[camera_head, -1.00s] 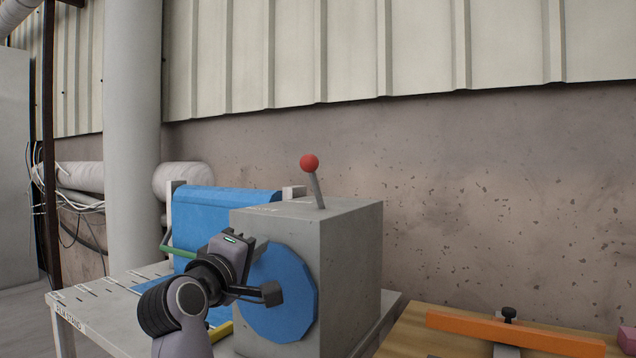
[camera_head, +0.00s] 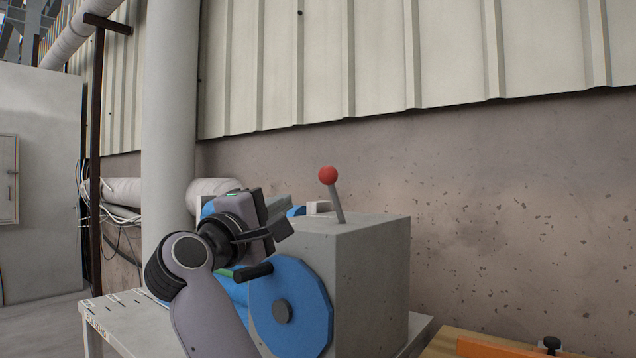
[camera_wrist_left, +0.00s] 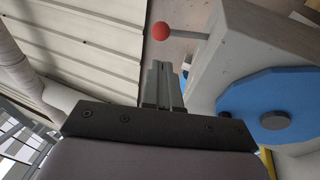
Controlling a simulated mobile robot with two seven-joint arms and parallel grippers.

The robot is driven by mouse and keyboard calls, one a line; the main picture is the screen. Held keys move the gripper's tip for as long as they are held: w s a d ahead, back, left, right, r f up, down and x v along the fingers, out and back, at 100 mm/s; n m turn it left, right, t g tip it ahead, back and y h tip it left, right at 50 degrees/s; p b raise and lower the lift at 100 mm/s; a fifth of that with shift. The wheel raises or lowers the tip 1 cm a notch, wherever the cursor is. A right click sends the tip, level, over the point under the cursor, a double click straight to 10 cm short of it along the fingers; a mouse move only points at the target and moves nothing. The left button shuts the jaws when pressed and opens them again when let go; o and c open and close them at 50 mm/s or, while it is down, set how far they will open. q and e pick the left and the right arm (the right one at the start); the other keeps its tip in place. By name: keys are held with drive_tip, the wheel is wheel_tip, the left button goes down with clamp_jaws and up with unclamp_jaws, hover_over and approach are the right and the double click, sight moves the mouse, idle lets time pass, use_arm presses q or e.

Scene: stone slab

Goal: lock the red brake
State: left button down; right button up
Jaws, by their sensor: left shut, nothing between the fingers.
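The red brake is a lever with a red ball knob (camera_head: 328,175) on a grey shaft, leaning a little left on top of the grey block (camera_head: 375,270). The knob also shows in the left wrist view (camera_wrist_left: 161,31), beyond the fingertips and apart from them. My left gripper (camera_head: 290,215) is left of the lever, near the block's top left edge, lower than the knob. Its fingers are shut and empty, seen together in the left wrist view (camera_wrist_left: 160,70). A blue faceted wheel (camera_head: 305,300) with a dark handle (camera_head: 254,272) is on the block's front face. My right gripper is not in view.
The block stands on a pale table (camera_head: 125,325). An orange bar (camera_head: 490,348) lies on a wooden top at lower right. A pale column (camera_head: 168,110) and a concrete wall (camera_head: 500,200) stand behind. The space around the knob is clear.

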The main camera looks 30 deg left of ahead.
sight(325, 176)
use_arm(q)
drive_tip(key=p+x, duration=0.2)
drive_tip(key=x, duration=1.2)
drive_tip(key=shift+a, duration=0.1)
